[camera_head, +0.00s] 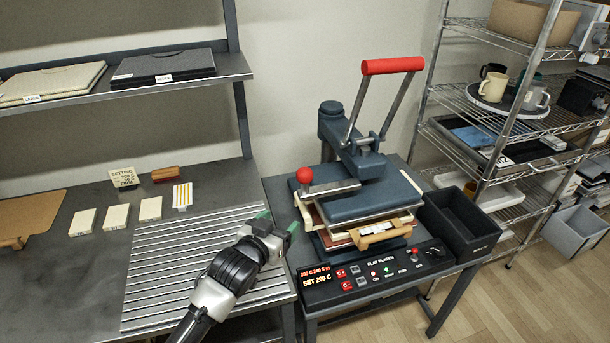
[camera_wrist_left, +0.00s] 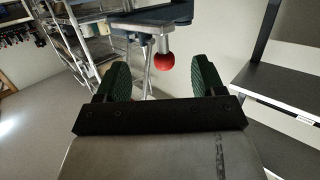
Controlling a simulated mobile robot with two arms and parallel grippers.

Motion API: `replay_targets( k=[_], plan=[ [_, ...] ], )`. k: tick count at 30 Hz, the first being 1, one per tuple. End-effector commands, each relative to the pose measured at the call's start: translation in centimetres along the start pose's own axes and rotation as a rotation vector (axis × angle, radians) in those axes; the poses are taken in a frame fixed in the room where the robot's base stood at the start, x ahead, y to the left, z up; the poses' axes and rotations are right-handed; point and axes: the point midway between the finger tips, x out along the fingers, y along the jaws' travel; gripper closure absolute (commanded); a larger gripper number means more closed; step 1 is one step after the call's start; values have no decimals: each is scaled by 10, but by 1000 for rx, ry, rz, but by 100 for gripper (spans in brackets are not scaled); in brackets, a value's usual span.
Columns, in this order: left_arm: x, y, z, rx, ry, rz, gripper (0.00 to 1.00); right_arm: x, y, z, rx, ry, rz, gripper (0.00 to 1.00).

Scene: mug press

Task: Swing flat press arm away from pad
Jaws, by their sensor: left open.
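The flat press (camera_head: 358,203) stands on its own small table, with a dark blue upper plate over layered boards and a wooden-handled tray. Its swing arm carries a red ball knob (camera_head: 304,175) at the left and a tall lever with a red bar (camera_head: 392,66). My left gripper (camera_head: 277,222) is open and empty, just below and left of the knob, apart from it. In the left wrist view the red knob (camera_wrist_left: 164,61) hangs beyond and between the two green fingertips. My right gripper is not in view.
A dark bin (camera_head: 459,222) stands right of the press, and the control panel (camera_head: 375,272) is in front. A ribbed metal mat (camera_head: 185,265) lies under my left arm. Small cards (camera_head: 116,217) sit on the left bench. A wire shelf with mugs (camera_head: 493,87) stands at right.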

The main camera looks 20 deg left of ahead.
Motion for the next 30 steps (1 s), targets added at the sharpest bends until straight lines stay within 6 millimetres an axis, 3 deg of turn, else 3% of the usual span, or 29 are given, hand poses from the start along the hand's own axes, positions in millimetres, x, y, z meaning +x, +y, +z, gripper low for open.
replay_targets(
  k=[1,3,6,11,21,30],
  plan=[
    [9,-4,-19,0,65,8,31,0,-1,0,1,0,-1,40],
    [16,-7,-38,-1,133,18,31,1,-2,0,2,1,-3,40],
    [22,-10,-51,-4,182,27,31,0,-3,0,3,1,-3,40],
    [39,-10,-58,-6,190,28,31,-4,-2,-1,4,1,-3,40],
    [100,-7,-69,-5,188,28,31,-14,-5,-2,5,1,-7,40],
    [125,-6,-72,-5,187,28,31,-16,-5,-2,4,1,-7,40]
  ],
)
